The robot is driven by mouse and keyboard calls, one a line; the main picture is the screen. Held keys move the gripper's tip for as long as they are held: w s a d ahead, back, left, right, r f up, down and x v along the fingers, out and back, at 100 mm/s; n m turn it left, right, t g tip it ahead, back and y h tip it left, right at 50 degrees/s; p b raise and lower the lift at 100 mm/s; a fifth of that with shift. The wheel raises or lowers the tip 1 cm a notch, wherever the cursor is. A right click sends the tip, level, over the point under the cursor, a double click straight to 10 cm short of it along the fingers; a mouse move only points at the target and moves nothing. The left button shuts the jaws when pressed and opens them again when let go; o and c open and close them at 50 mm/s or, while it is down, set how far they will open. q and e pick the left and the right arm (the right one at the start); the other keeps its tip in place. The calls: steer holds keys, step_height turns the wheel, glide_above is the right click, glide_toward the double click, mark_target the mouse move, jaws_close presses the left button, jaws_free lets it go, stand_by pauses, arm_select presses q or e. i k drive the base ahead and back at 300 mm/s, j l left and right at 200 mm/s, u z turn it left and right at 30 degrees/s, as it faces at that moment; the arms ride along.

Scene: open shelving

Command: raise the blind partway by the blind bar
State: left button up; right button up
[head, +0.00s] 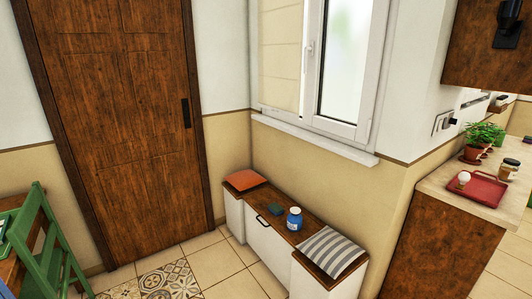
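A cream panel with faint horizontal lines (280,60) covers the left part of the window and looks like the lowered blind. Its lower edge comes down close to the white sill (315,139). I cannot make out a separate blind bar there. The white-framed right sash (345,60) has frosted glass and is not covered. Neither of my grippers is in view.
A counter (440,230) is at right, a green folding chair (45,240) at left. Tiled floor before the bench is clear.

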mark_target(275, 95)
steer(key=i+j+u, duration=0.2)
steer(key=i+u, duration=0.25)
steer(key=i, duration=0.15)
steer(key=i+u, duration=0.45)
steer(key=i, duration=0.15)
steer(key=i+j+z, duration=0.1)
steer(key=i+z, duration=0.35)
steer(key=i+j+z, duration=0.2)
steer(key=i+z, duration=0.3)
steer(key=i+j+z, duration=0.25)
steer(key=z, duration=0.2)
steer(key=j, duration=0.1)
